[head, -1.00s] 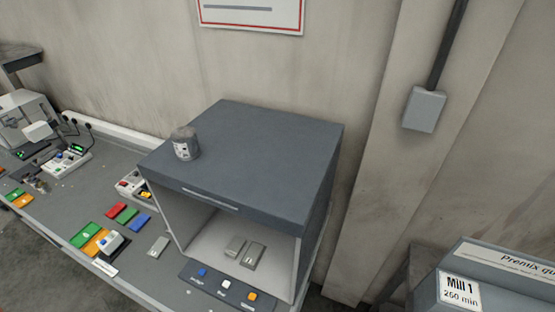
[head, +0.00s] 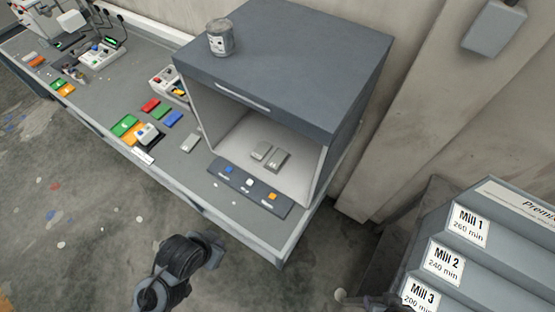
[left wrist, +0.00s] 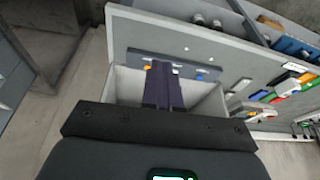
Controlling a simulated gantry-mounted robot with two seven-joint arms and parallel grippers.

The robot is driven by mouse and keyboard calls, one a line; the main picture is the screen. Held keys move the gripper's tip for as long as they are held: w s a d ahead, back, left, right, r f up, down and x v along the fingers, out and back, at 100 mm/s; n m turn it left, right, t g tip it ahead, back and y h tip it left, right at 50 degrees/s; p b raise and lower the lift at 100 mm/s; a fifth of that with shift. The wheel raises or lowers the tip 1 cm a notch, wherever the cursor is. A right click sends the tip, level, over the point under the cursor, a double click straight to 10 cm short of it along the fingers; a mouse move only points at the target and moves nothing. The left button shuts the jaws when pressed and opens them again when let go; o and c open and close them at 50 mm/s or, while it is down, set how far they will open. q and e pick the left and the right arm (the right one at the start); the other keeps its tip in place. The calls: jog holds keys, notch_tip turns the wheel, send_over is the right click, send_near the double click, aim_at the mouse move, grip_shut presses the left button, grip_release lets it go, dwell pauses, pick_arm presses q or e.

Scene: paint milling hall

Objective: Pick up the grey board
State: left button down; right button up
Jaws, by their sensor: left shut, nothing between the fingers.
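Several small grey pieces could be the grey board, and I cannot tell which is meant. One grey piece (head: 191,142) lies flat on the bench just left of the open cabinet; it seems to show in the left wrist view (left wrist: 241,84) too. Two more grey pieces, one (head: 262,150) left of the other (head: 278,159), lie side by side inside the cabinet (head: 290,60). My left gripper (head: 212,246) is in front of the bench, apart from all of them. Its fingers (left wrist: 163,85) are shut and empty. My right gripper cannot be made out.
A strip with blue, white and orange buttons (head: 249,186) lies at the cabinet's mouth. A tin (head: 221,38) stands on the cabinet. Green (head: 125,125), red (head: 151,105) and blue (head: 173,119) boards lie to the left. A Mill-labelled rack (head: 490,245) stands at right.

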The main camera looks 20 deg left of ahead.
dwell(0.4)
pick_arm(q)
jog(key=shift+c, duration=1.1)
grip_release()
